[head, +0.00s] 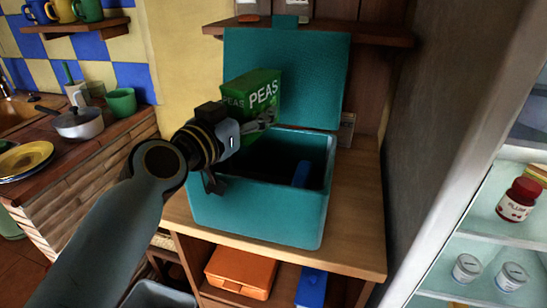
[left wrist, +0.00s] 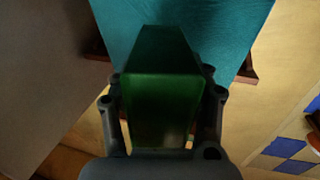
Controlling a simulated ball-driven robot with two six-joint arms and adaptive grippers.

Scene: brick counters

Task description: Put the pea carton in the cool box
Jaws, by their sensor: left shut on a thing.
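The green pea carton (head: 253,92), marked PEAS, is held by my left gripper (head: 262,124), which is shut on it. The carton is upright and above the left rear part of the teal cool box (head: 258,218). The cool box stands on a wooden counter with its lid (head: 292,75) raised at the back. In the left wrist view the carton (left wrist: 163,95) sits between both fingers, with the teal lid (left wrist: 215,30) behind it. The inside of the cool box is dark, and a blue thing (head: 302,174) shows in it. My right gripper is not in view.
A wooden shelf (head: 340,33) hangs above the lid. An orange box (head: 240,272) and a blue box (head: 312,288) lie on the shelf below the counter. An open fridge with jars (head: 519,200) stands at the right. A pan (head: 78,122) and green mug (head: 121,102) stand at the left.

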